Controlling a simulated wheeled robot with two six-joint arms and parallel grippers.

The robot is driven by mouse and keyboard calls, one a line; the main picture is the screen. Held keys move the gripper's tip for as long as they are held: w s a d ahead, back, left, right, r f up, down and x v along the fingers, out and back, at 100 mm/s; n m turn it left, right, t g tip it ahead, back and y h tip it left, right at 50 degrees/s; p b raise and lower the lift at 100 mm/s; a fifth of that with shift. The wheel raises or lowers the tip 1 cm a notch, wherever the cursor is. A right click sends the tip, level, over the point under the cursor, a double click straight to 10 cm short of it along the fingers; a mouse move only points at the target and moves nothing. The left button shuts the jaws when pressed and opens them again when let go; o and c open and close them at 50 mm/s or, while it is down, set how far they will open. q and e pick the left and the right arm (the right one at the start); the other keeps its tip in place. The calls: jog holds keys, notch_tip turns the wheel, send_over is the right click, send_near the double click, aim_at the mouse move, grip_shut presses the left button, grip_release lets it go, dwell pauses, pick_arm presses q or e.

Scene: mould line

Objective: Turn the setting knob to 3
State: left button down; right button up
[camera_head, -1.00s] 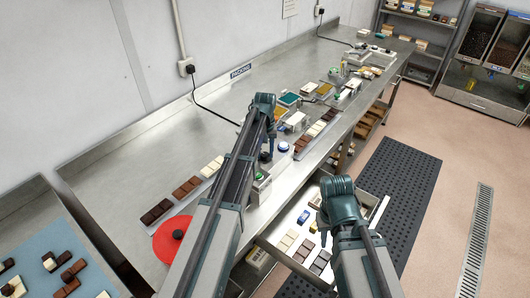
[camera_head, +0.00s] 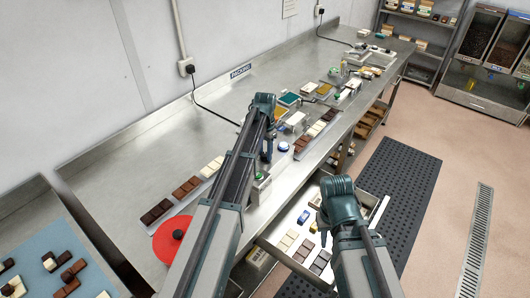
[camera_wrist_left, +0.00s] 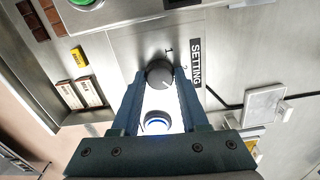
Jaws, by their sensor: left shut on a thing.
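The setting knob (camera_wrist_left: 158,74) is a dark round knob on a grey metal panel in the left wrist view. My left gripper (camera_wrist_left: 160,80) is shut on it, one finger on each side. A small pale mark shows near the knob's lower right edge; I cannot tell the setting for sure. A numeral 1 (camera_wrist_left: 169,50) stands just above right of the knob, and a black SETTING label (camera_wrist_left: 196,62) is to its right. Another numeral is partly hidden by the right finger. In the head view my left gripper (camera_head: 267,150) reaches down at the bench, and the knob is hidden.
A green button (camera_wrist_left: 86,2) is at the top left. In the head view, chocolate trays, a red disc (camera_head: 166,243) and an open drawer (camera_head: 293,236) surround the arms.

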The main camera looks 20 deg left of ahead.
aim_at(265, 154)
pick_arm(q)
jog(key=shift+m, duration=0.8)
jog(key=shift+c, duration=2.1)
grip_release()
jog(key=shift+r, duration=0.1)
notch_tip(265, 154, up, 14)
jog(key=p, duration=1.4)
jog(key=shift+f, duration=0.2)
